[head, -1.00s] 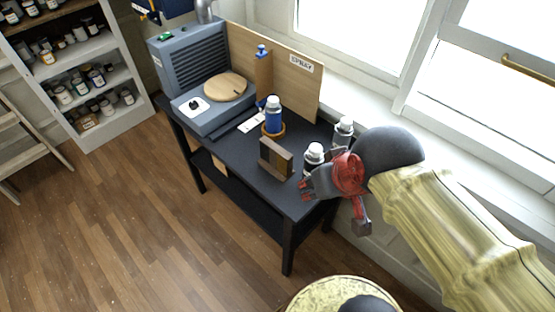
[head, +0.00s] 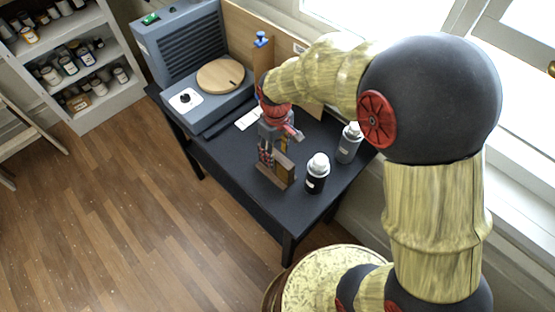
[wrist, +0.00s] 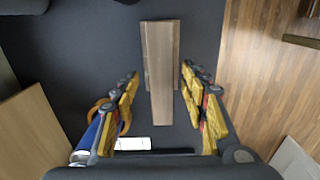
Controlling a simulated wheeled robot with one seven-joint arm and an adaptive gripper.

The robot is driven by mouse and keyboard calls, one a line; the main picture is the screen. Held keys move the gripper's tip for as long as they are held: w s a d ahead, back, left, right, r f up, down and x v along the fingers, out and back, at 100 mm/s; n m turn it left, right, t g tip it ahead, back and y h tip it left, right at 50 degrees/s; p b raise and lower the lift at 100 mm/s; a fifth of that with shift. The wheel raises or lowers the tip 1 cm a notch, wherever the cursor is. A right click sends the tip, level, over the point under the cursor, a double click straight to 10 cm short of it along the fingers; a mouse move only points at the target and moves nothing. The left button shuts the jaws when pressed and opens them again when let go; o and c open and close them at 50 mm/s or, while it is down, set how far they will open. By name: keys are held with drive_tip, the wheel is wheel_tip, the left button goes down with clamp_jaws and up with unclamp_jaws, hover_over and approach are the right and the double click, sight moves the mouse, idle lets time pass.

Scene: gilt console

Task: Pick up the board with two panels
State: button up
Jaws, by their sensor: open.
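The board with two panels (head: 283,172) is a small brown wooden piece standing on the dark table, partly hidden by my gripper in the head view. In the wrist view the board (wrist: 162,50) is seen from above as a long narrow strip with a lighter and a darker band. My gripper (head: 270,155) is over the board and pointing down. In the wrist view my gripper (wrist: 160,80) is open, with a finger on each side of the board and a visible gap on both sides.
A dark bottle (head: 317,175) and a grey bottle (head: 348,143) stand right of the board. A spray booth with a round turntable (head: 220,75) is at the back left. A white card (wrist: 132,144) lies nearby.

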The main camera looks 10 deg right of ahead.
sight(282, 176)
wheel_tip(282, 176, down, 7)
drive_tip(key=shift+a+r+b, duration=0.1)
drive_tip(key=shift+b, duration=0.85)
drive_tip(key=shift+c, duration=0.7)
clamp_jaws()
